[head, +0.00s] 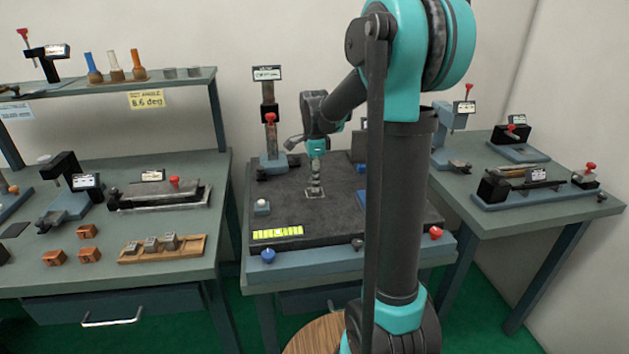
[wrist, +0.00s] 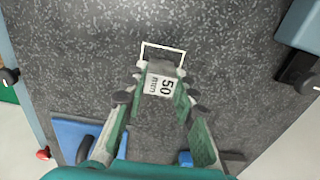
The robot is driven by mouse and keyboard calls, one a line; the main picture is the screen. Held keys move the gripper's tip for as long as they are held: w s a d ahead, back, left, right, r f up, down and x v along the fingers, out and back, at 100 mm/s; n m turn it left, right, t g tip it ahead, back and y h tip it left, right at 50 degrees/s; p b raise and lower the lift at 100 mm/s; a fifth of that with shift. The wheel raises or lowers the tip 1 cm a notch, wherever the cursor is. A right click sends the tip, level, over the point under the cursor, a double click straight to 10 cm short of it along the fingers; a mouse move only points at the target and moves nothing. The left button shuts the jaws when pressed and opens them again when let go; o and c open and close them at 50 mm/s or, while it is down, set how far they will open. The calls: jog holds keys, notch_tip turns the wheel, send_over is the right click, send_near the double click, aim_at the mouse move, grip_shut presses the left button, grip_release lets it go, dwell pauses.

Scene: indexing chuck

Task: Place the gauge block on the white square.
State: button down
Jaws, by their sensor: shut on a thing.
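The grey gauge block (wrist: 160,84), with a white label reading 50, is held between the fingers of my gripper (wrist: 161,75) in the wrist view. The white square (wrist: 164,47) is a thin outline on the dark speckled plate. Its far edge and parts of its sides show; the block and fingertips cover its near part. In the head view my gripper (head: 315,172) points down over the white square (head: 315,197), with the block too small to make out clearly. I cannot tell whether the block touches the plate.
The dark plate (head: 290,215) lies on the middle bench. A yellow-green strip (head: 277,232), a small button-topped block (head: 262,207) and a post with a red knob (head: 270,135) stand on it. Side benches hold fixtures and a wooden tray (head: 162,249). The plate around the square is clear.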

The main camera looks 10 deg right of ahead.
jog(key=c, duration=1.2)
grip_release()
jog(key=shift+f, duration=0.1)
notch_tip(320, 180, up, 12)
